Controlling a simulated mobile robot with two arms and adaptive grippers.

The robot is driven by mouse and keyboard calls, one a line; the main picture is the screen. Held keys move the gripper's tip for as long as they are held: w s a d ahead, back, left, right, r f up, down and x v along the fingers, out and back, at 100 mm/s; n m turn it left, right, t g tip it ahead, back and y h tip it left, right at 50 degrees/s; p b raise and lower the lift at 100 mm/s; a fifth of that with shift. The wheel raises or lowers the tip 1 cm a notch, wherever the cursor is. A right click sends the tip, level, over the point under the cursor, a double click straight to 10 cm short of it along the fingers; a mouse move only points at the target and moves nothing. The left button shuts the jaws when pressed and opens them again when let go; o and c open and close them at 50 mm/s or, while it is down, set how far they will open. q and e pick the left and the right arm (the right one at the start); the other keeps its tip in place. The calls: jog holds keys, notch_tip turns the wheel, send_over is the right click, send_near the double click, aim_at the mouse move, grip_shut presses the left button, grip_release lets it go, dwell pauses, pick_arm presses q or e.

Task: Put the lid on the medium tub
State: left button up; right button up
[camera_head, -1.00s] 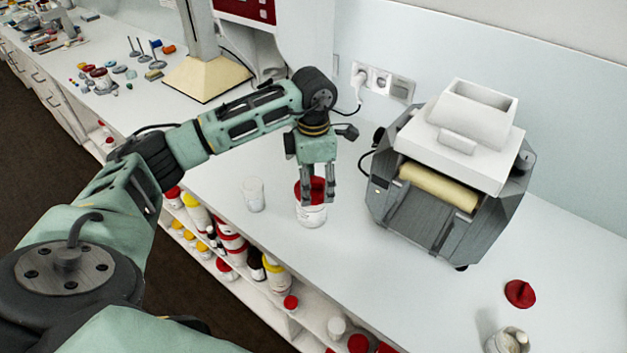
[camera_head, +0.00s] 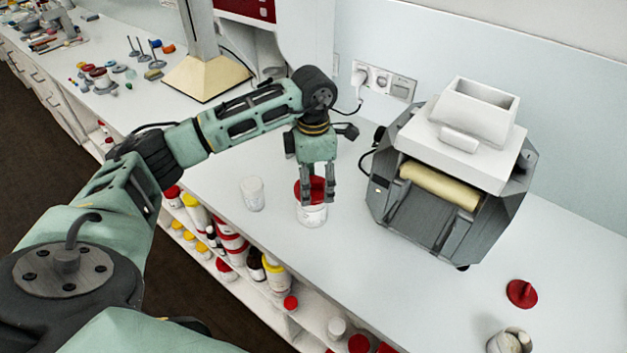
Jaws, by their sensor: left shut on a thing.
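My left gripper (camera_head: 317,190) points down over the bench, its fingers shut on a red lid (camera_head: 303,190). The lid is at the mouth of a white tub (camera_head: 311,214), which stands upright on the bench; I take this for the medium tub. The lid looks level and covers the top, but the fingers hide part of the rim, so I cannot tell if it is fully seated. A smaller pale tub (camera_head: 252,194) stands just to the left. My right gripper is not in view.
A grey and white mill (camera_head: 445,165) with a cream roller stands to the right. Another red lid (camera_head: 521,293) lies near a tub (camera_head: 509,342) at the lower right. The bench front edge and shelves of bottles (camera_head: 230,245) are close below the tub.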

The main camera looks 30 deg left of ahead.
pick_arm(q)
jog(key=shift+f, duration=0.2)
dwell(0.3)
jog(key=shift+b, duration=0.3)
jog(key=shift+f+b, duration=0.2)
jog(key=shift+b, duration=0.1)
dwell(0.3)
dwell(0.4)
jog(key=shift+f, duration=0.2)
dwell(0.4)
jog(key=o, duration=0.9)
jog(key=shift+c, duration=0.2)
jog(key=shift+o, duration=0.2)
